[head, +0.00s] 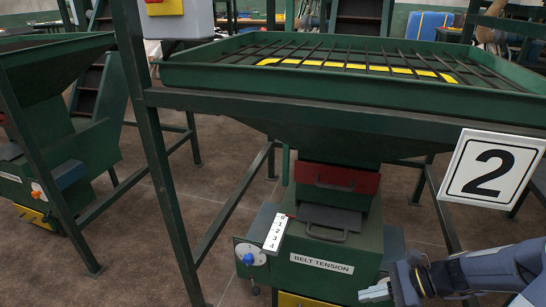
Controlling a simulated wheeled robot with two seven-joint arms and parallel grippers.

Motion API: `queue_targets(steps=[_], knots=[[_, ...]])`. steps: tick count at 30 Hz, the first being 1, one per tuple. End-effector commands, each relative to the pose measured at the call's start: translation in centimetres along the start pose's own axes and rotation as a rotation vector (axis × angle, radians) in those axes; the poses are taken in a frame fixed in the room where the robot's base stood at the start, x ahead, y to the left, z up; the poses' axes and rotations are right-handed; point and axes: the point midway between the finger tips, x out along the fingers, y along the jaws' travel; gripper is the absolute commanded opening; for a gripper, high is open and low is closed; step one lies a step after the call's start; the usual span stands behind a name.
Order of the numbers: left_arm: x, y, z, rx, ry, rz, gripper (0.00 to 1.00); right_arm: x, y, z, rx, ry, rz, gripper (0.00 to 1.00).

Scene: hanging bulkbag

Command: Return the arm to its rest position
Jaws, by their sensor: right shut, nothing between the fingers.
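My right arm comes in at the lower right corner. My right gripper (374,292) is shut and empty, its fingertips pointing left in front of the lower right part of the green machine body (365,240). I cannot tell whether it touches the body. My left gripper is not in view.
A green hopper with a barred grate (350,62) stands on a green frame above the body. A "2" sign (491,169) hangs above my right arm. The body has a "BELT TENSION" label (321,264), a scale plate (276,233) and a knob (248,258). Another green machine (75,155) stands left.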

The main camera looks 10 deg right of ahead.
Motion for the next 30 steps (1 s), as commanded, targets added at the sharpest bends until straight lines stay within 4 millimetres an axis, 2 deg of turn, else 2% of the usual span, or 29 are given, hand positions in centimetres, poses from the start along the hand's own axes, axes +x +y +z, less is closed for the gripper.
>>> queue_targets(steps=[1,3,6,10,15,24,25,30], knots=[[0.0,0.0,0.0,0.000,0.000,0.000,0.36,-0.1,1.2,2.8,-0.175,0.071,0.035,0.00],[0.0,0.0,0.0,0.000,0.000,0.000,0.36,-0.1,3.2,5.4,-0.405,0.160,0.083,0.00],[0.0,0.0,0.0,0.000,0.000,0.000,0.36,-0.4,6.1,8.3,-0.733,0.275,0.138,0.00],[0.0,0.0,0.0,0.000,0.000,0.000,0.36,-0.8,9.3,10.4,-1.104,0.396,0.188,0.00],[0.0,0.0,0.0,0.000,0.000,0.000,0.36,-1.3,11.9,11.5,-1.447,0.503,0.217,0.00],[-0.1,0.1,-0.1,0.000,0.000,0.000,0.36,-1.9,14.7,12.3,-1.893,0.648,0.219,0.00],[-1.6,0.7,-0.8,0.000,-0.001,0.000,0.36,-2.9,14.5,13.7,-1.875,0.643,0.224,0.00],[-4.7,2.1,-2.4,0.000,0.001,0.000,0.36,-4.9,14.3,16.7,-1.865,0.641,0.226,0.00]])
